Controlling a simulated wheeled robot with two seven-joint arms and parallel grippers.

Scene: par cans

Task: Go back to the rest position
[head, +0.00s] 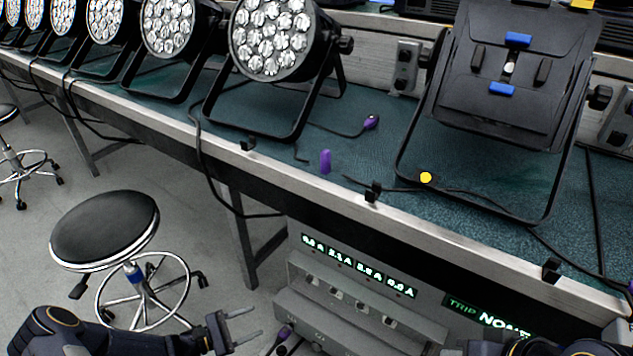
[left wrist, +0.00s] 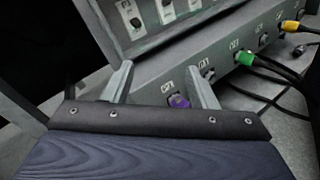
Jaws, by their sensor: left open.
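My left gripper (head: 252,324) is low in the head view, in front of the grey power unit (head: 352,325). In the left wrist view its two fingers (left wrist: 161,84) are apart, with nothing held between them. A purple connector (left wrist: 179,101) sits at a socket on the unit's lower face, seen past the right finger. The green plug (left wrist: 243,58) and yellow plug (left wrist: 291,26) are in sockets farther right. Part of my right arm shows at the bottom right of the head view; its gripper is not seen.
The green-topped bench (head: 400,150) carries several par cans (head: 272,40) and a black fixture (head: 515,70). A purple connector (head: 325,161) stands near its edge; another purple cable end (head: 371,121) lies behind. A stool (head: 105,228) stands left, with cables hanging from the bench.

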